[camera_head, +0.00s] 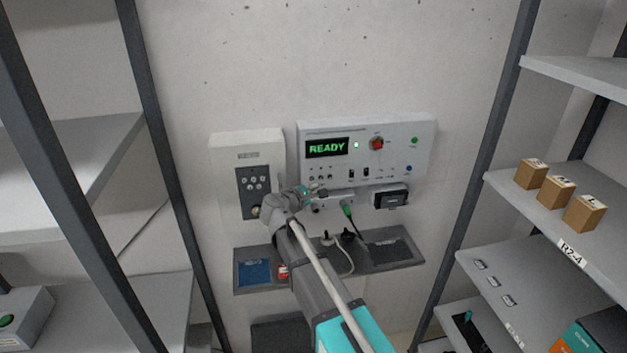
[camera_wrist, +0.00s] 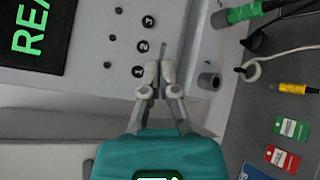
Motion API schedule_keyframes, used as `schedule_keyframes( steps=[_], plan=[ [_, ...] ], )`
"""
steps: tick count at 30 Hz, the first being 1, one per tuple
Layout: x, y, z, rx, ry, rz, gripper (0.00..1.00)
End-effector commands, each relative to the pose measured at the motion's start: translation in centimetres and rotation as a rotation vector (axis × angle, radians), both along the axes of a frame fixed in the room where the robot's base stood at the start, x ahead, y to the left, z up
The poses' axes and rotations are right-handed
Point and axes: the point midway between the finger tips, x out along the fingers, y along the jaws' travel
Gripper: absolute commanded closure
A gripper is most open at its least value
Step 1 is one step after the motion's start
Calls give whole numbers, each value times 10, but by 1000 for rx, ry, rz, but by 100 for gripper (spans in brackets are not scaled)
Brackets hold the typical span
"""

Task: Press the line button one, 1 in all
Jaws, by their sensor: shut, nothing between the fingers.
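The control panel (camera_head: 350,130) is on the wall, with a lit display (camera_head: 326,148) reading READY. In the wrist view, round dark buttons marked 1 (camera_wrist: 138,71), 2 (camera_wrist: 142,46) and 3 (camera_wrist: 148,21) stand in a row beside the display (camera_wrist: 30,28). My gripper (camera_wrist: 153,68) is shut and empty, its fingertips close beside the button marked 1. Whether they touch the panel I cannot tell. In the head view my gripper (camera_head: 318,190) is in front of the panel's lower left edge.
A keypad box (camera_head: 247,150) hangs left of the panel. A red button (camera_head: 376,143) is on the panel's upper right. Shelves (camera_head: 560,225) with small boxes stand at right; more shelves are left.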

Motion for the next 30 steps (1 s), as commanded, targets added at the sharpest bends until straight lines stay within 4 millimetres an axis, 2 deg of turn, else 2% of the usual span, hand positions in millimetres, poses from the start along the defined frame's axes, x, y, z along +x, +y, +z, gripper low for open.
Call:
schedule_keyframes(
  steps=[3,9,30],
  plan=[
    [11,3,0,0,0,0,100],
    [18,5,0,0,0,0,100],
    [19,5,0,0,0,0,100]
  ],
)
